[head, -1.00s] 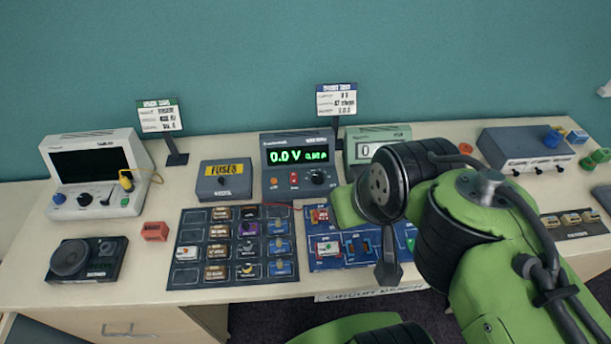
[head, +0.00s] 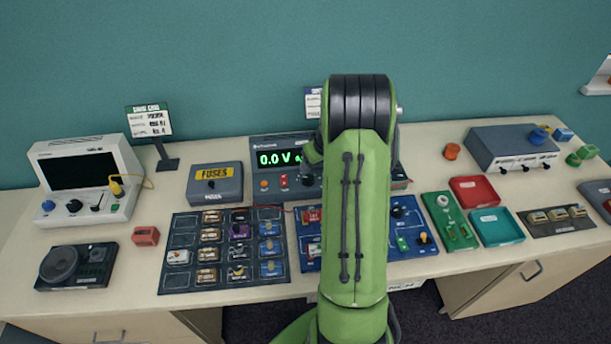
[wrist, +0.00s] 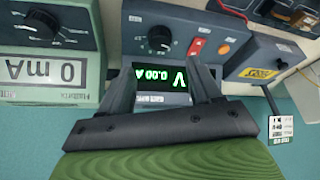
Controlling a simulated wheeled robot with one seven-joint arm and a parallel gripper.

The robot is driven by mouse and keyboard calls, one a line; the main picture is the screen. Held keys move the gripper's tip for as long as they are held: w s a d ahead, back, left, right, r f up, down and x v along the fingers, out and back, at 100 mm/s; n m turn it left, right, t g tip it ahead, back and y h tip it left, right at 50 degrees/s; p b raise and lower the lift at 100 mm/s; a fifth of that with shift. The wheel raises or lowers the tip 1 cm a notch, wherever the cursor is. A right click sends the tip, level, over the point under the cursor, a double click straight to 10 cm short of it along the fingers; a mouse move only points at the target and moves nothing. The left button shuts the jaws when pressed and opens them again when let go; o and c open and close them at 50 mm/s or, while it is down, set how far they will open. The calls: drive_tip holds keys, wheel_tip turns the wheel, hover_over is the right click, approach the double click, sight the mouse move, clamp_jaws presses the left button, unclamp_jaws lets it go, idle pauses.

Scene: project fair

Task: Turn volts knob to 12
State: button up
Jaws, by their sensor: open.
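The dark grey power supply (head: 262,141) stands at the middle back of the table. Its green display reads 0.0 V in the head view, and 0.00 A also shows, upside down, in the wrist view. Its black knob (wrist: 158,38) sits on the front face with pale scale marks around it; its pointer setting is too small to read. My gripper (wrist: 163,78) is open and empty, its two dark fingers on either side of the display, apart from the knob. In the head view my arm covers the gripper and part of the supply.
A grey-green mA meter (wrist: 45,75) with its own black knob is beside the supply. A fuse box (head: 214,184) stands on the other side, near a sign (head: 149,120). Card panels (head: 181,230) and a blue circuit board (head: 410,243) lie in front.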

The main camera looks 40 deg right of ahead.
sight(308, 177)
drive_tip(key=x, duration=0.9)
drive_tip(key=shift+w+f, duration=0.1)
drive_tip(key=shift+f, duration=0.2)
drive_tip(key=shift+c, duration=0.3)
drive_tip(key=c, duration=1)
